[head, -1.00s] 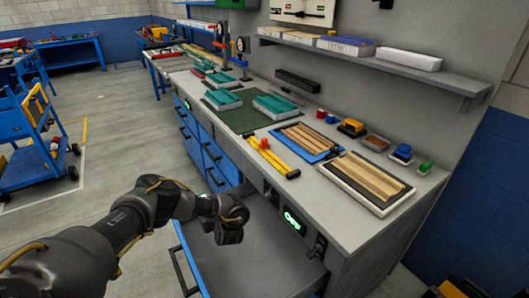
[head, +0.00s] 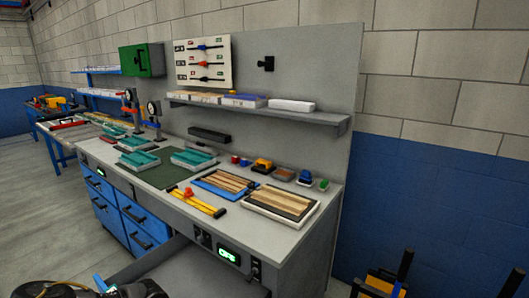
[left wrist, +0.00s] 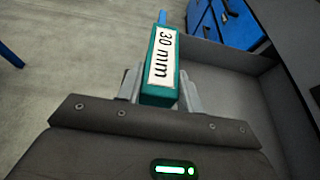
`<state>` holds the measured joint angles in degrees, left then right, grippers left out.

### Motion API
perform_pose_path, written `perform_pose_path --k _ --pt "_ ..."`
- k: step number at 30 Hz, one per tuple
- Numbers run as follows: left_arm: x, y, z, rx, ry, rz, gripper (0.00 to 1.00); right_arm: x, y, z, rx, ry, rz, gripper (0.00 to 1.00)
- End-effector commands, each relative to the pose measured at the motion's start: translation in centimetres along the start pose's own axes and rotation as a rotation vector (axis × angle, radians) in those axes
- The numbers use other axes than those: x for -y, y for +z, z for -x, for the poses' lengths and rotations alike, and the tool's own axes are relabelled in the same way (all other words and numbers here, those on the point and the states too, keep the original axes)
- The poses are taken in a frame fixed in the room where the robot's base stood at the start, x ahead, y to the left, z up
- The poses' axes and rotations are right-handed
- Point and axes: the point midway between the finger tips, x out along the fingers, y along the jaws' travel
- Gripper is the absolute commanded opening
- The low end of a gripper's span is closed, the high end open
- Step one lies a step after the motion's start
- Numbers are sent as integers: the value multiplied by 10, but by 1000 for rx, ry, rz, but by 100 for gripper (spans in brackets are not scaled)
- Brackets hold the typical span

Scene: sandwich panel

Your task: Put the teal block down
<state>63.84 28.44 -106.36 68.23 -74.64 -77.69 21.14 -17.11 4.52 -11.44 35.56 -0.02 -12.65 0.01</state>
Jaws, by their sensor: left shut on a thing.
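The teal block (left wrist: 151,94), with a white label reading "30 mm", is in the left wrist view. My left gripper (left wrist: 159,84) is shut on it, one finger on each side. The block extends away from the palm, above or beside an open grey drawer (left wrist: 230,90); I cannot tell how high it is held.
The grey workbench (head: 285,240) holds a green mat (head: 165,176), teal trays (head: 193,159), a blue tray with wooden strips (head: 208,185), a white tray with wooden strips (head: 312,218) and a yellow tool (head: 190,201). A shelf (head: 250,111) hangs above. Blue drawers (head: 135,225) are below.

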Motion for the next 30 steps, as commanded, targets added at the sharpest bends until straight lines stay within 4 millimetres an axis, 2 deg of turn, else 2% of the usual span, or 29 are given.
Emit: perform_pose_path --k 6,14,23,30 --pt "-36 15 -22 3 54 22 10 1 5 0 5 -1 0 42" --pt "-63 27 -38 3 95 38 10 -2 -9 0 -12 2 0 42" --pt "-22 51 -19 2 18 12 10 0 4 0 4 0 0 42" --pt "17 83 7 4 -72 -26 10 0 4 0 4 0 0 42"
